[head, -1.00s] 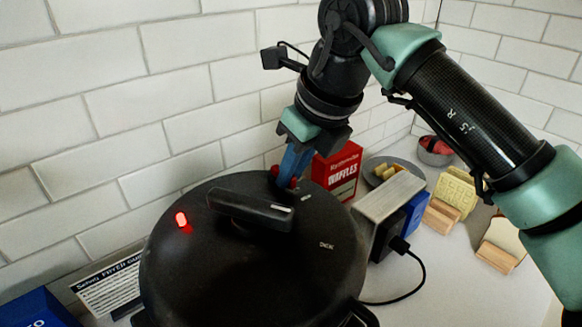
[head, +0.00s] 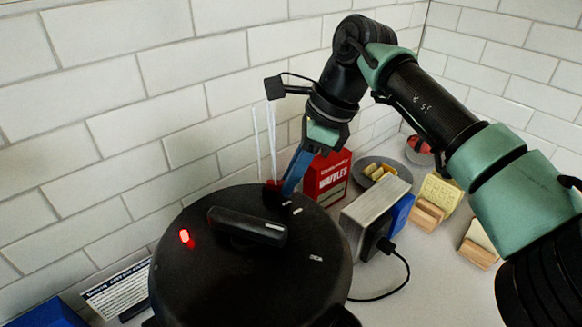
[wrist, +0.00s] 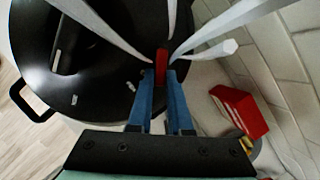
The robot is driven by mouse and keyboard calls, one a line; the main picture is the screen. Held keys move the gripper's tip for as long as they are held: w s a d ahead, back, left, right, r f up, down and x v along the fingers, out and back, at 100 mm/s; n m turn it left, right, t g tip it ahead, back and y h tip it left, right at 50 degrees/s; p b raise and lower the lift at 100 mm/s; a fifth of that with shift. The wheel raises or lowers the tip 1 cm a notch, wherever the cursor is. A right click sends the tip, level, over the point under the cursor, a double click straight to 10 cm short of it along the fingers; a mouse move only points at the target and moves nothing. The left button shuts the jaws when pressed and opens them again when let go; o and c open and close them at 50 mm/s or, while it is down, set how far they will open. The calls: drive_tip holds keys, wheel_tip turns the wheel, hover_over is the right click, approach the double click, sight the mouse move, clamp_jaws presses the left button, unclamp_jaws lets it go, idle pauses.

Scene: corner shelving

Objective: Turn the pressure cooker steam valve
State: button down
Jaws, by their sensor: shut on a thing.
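The black pressure cooker (head: 220,275) fills the lower middle of the head view, with a dark bar handle across its lid and a lit red light at the lid's left. The red steam valve (head: 271,185) is at the back edge of the lid; it also shows in the wrist view (wrist: 161,66). My gripper (head: 285,188) comes down at a tilt from the upper right. Its blue fingers (wrist: 160,82) are shut on the red valve in the wrist view. White steam streaks (wrist: 230,48) spread from around the valve. My fingers partly hide the valve.
A red waffle box (head: 328,175) stands behind the cooker to the right. A metal-and-black appliance with a plug and cord (head: 375,205) is beside the cooker. Bread slices in wooden holders (head: 440,195) are farther right. A tiled wall is close behind.

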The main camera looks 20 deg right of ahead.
drive_tip(key=shift+w+r+n, duration=0.1)
drive_tip(key=shift+w+n, duration=0.05)
drive_tip(key=shift+n, duration=0.25)
drive_tip(key=c, duration=0.8)
unclamp_jaws()
drive_tip(key=shift+c, duration=0.2)
drive_tip(key=v, duration=1.3)
drive_tip(key=shift+w+d, duration=0.1)
drive_tip(key=shift+w, duration=0.05)
